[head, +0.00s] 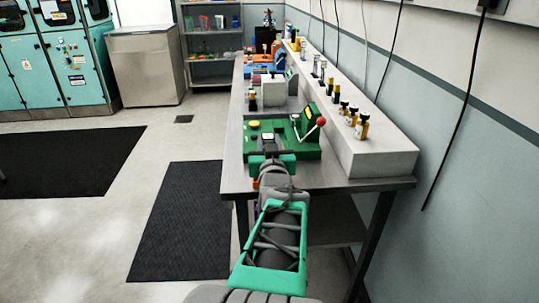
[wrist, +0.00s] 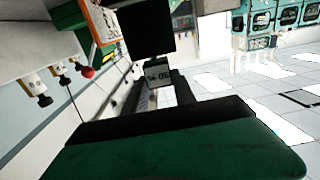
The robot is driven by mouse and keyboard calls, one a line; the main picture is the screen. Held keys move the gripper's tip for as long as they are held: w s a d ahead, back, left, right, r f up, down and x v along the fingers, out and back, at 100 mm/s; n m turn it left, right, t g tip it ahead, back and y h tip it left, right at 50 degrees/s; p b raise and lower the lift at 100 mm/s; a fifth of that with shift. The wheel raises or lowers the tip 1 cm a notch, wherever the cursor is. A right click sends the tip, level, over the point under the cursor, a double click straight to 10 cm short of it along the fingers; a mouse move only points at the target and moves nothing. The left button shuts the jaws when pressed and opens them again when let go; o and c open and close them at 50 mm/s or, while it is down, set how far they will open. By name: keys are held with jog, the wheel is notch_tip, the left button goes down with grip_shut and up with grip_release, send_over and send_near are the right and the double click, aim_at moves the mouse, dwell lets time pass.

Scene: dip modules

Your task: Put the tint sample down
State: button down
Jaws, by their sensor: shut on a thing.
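My gripper (head: 271,160) is at the near end of the bench, in front of the green module (head: 257,128) with a red-balled lever. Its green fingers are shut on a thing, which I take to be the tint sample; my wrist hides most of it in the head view. In the wrist view a green finger with a black pad (wrist: 185,148) fills the lower part. A dark block (wrist: 140,30) is above it; I cannot tell whether it is the other finger or the held thing. The red lever ball (wrist: 88,72) shows at left.
Several small bottles (head: 362,126) stand in a row on the raised white ledge (head: 385,152) along the right of the bench. A grey block (head: 273,91) and orange and blue modules stand farther back. Dark mats (head: 185,215) lie on open floor at left.

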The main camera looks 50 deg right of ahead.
jog(key=shift+s+a+f, duration=0.1)
jog(key=shift+s+f, duration=0.05)
jog(key=shift+f, duration=0.8)
jog(key=shift+s+f, duration=0.1)
jog(key=shift+f, duration=0.8)
jog(key=shift+f, duration=0.1)
jog(key=shift+f+b, duration=0.1)
jog(key=shift+b, duration=0.35)
jog(key=c, duration=1)
grip_release()
